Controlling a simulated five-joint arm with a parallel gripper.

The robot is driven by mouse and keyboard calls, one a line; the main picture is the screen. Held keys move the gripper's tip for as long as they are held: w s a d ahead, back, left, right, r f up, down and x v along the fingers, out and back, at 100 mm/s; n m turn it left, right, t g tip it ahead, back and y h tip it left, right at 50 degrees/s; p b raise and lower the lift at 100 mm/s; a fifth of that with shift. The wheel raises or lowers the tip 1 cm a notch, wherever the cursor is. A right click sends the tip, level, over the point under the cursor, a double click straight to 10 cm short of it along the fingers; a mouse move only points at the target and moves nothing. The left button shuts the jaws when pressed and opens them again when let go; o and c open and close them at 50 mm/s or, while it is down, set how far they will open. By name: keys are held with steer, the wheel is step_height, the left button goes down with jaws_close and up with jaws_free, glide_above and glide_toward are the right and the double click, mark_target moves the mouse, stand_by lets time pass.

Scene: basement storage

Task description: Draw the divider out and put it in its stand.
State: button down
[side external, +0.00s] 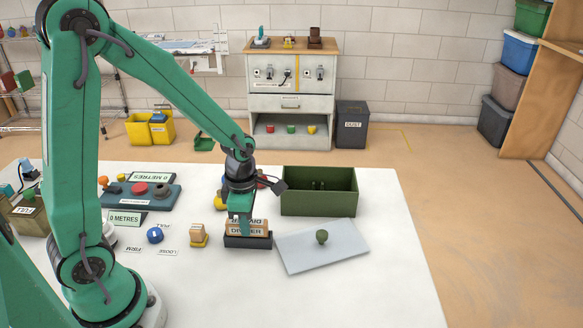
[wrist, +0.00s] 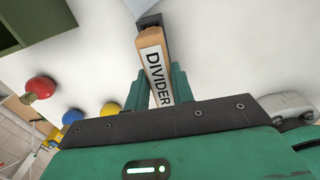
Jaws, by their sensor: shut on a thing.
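The divider (side external: 262,224) is a light brown wooden board, labelled on its face. It is upright at the dark stand (side external: 264,243) on the white table in the side view; I cannot tell whether it is fully seated. My gripper (side external: 241,216) comes down from above and is shut on the divider. In the wrist view the divider (wrist: 153,62) runs between my green fingers (wrist: 160,90), its label facing up, with the dark stand (wrist: 150,20) at its far end. The fingers hide part of the divider.
An open green box (side external: 318,205) stands just behind and right. A grey lid (side external: 296,255) with a green knob (side external: 322,237) lies in front of it. The front right of the table is clear.

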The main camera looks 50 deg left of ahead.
steer(key=shift+f, duration=0.15)
steer(key=c, duration=1.1)
jaws_free()
steer(key=shift+r, duration=0.2)
steer(key=shift+r, duration=3.75)
